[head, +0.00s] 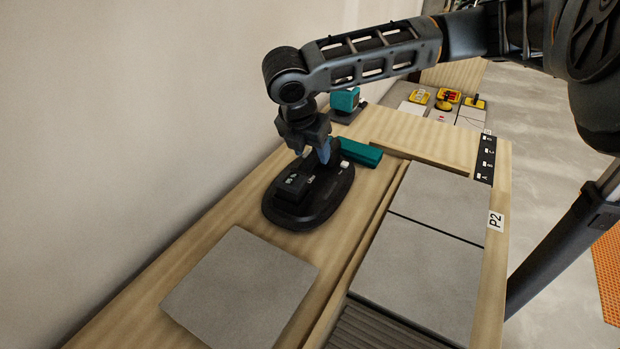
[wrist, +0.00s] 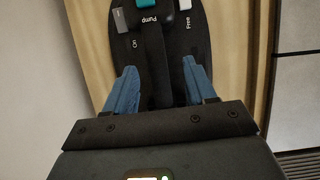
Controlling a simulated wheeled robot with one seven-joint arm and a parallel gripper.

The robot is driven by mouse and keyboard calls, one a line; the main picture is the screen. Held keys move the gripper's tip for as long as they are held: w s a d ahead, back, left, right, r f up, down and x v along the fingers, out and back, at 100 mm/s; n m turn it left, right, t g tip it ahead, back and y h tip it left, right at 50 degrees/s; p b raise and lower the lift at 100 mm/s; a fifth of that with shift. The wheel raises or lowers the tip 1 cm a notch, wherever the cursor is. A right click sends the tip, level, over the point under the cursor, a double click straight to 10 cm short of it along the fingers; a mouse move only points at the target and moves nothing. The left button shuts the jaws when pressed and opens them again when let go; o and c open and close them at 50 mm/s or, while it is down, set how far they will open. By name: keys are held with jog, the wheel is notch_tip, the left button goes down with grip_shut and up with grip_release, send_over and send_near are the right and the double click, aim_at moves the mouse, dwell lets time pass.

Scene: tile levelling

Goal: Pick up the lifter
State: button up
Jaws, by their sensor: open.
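The lifter (head: 308,196) is a black oval device lying flat on the wooden bench near the wall. In the wrist view the lifter (wrist: 119,50) shows labels such as "Pump" and "Free", and a dark raised bar runs along its middle. My gripper (head: 322,153) is over the lifter, pointing down. In the wrist view my gripper (wrist: 160,88) is open, with one blue finger on each side of the dark bar. I cannot tell whether the fingers touch it. My arm and gripper hide part of the lifter in the head view.
A loose grey tile (head: 240,290) lies in front of the lifter. Laid tiles (head: 420,275) fill the recess to the right, by the P2 label (head: 495,221). A teal block (head: 361,152) is just behind the lifter; a teal device (head: 345,100) stands farther back.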

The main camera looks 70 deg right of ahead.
aim_at(313, 155)
jog(key=shift+w+x, duration=0.1)
jog(key=shift+x, duration=1.2)
jog(key=shift+w+x, duration=0.15)
jog(key=shift+x, duration=1.2)
jog(key=shift+d+r, duration=0.1)
jog(key=shift+d, duration=0.05)
grip_shut()
